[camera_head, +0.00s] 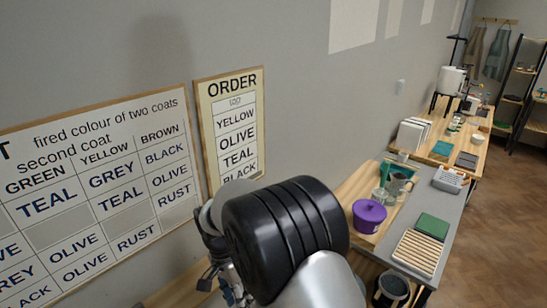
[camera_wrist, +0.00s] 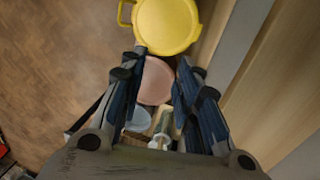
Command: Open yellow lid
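A round yellow lid (camera_wrist: 166,22) is at the top of the wrist view, partly cut off by the picture's edge. It looks flat and seated on a yellow container, with a loop handle (camera_wrist: 124,13) on its left side. My gripper (camera_wrist: 162,58) is open and empty. Its two fingertips are apart, just below the near edge of the yellow lid in the picture. I cannot tell their height above it. In the head view my gripper is mostly hidden behind my arm, and the yellow lid is not seen.
A round pink lid or container (camera_wrist: 155,82) shows between my fingers, with a pale blue one (camera_wrist: 139,120) below it. A wooden edge (camera_wrist: 250,75) runs along the right.

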